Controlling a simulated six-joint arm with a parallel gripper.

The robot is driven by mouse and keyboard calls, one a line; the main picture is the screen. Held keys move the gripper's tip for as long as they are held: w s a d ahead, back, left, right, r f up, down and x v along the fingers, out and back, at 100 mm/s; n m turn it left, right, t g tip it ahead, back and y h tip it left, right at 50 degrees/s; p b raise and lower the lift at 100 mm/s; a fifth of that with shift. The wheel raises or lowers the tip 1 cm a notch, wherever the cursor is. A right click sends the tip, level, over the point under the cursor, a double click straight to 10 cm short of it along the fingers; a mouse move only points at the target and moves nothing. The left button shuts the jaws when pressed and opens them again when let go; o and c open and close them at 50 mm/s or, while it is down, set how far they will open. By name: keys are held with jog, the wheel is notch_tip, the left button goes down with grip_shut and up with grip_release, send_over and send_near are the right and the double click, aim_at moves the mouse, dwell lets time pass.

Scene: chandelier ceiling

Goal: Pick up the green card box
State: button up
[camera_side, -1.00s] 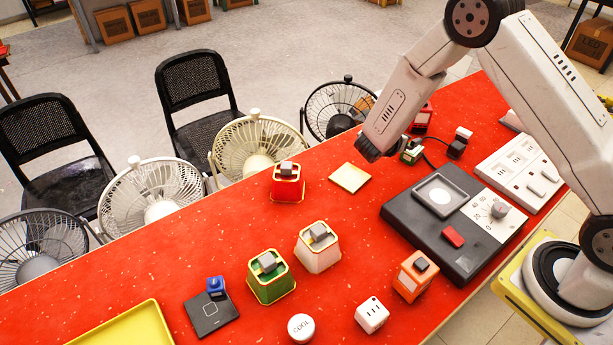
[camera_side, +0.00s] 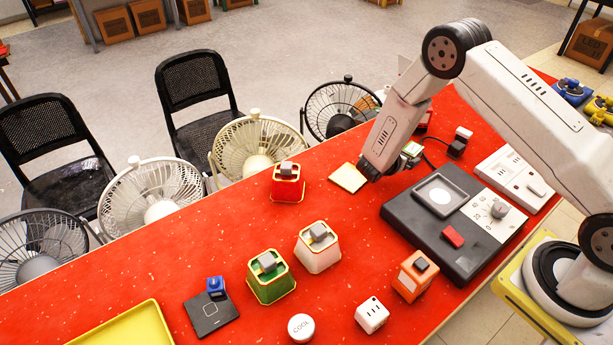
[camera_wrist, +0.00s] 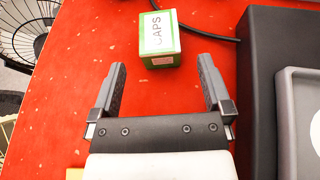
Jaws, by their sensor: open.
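A small green box with a pale top lettered CAPS (camera_wrist: 160,36) is ahead of my gripper in the wrist view, lying between the lines of the two fingers and just beyond their tips. In the side view the same small green box (camera_side: 411,151) is partly hidden by my arm. My gripper (camera_wrist: 162,66) is open and empty, its fingers wide apart. In the side view my gripper (camera_side: 370,172) is low over the table, beside the cream square card. A larger green tapered box (camera_side: 269,283) with gold trim and a grey block on top stands at front left.
A dark console (camera_side: 405,217) lies close to the right of my gripper. A dark cable (camera_wrist: 210,34) runs beside the CAPS box. The cream card (camera_side: 348,178), red box (camera_side: 287,186) and white box (camera_side: 318,252) stand to the left. Red table shows between them.

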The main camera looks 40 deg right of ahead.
aim_at(408, 153)
jog(key=shift+x, duration=0.85)
jog(key=shift+f, duration=0.1)
jog(key=shift+x, duration=2.55)
jog(key=c, duration=1.3)
